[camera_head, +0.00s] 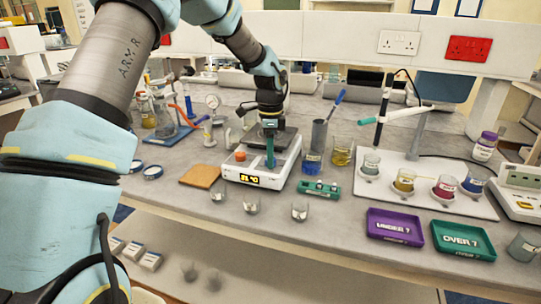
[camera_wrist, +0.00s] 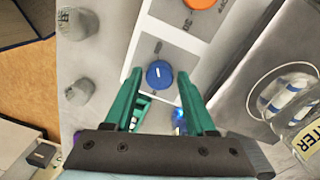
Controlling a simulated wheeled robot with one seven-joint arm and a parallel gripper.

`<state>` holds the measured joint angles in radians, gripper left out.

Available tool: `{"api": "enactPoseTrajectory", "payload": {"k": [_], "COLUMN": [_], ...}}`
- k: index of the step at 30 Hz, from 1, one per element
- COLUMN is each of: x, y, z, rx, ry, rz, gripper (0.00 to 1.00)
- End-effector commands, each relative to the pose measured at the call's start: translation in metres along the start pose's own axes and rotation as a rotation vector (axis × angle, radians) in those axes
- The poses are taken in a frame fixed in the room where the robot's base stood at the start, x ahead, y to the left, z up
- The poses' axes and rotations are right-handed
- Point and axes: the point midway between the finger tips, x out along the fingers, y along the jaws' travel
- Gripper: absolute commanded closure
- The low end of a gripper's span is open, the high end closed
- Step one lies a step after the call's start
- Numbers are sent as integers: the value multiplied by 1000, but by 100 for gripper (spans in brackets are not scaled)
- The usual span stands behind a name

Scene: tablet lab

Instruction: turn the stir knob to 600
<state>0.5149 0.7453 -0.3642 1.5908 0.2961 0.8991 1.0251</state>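The white hotplate stirrer (camera_head: 286,163) stands on the bench in the head view, its front display (camera_head: 243,179) lit and reading about 21 °C. An orange knob (camera_head: 240,156) shows on its left; it also shows at the top edge of the wrist view (camera_wrist: 200,3). A blue knob (camera_wrist: 159,74) with a short white pointer mark sits on the grey panel in the wrist view. Its scale is too small to read. My gripper (camera_wrist: 160,77) is open, its green fingers on either side of the blue knob with gaps. In the head view my gripper (camera_head: 270,152) hides that knob.
A grey cylinder (camera_head: 318,138) and a beaker of yellow liquid (camera_head: 342,153) stand right of the stirrer. A green vial rack (camera_head: 320,188) and small glass beakers (camera_head: 299,211) are in front. A brown tile (camera_head: 199,175) lies left. Purple (camera_head: 395,226) and green (camera_head: 463,240) trays lie front right.

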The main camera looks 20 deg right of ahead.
Motion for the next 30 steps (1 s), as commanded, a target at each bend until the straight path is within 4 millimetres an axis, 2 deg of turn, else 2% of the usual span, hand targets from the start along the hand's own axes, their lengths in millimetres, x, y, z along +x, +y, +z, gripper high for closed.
{"api": "enactPoseTrajectory", "payload": {"k": [1,3,4,14,17,24,30], "x": [0,0,0,-6,-19,-66,-96], "y": [0,0,0,-1,-1,-1,-1], "z": [0,0,0,0,0,0,0], "rx": [0,-1,-1,-2,-2,-2,-1], "ry": [0,0,0,1,2,2,1], "rz": [0,0,0,-2,-4,-5,-2], "gripper": [37,30,29,29,29,29,29]}}
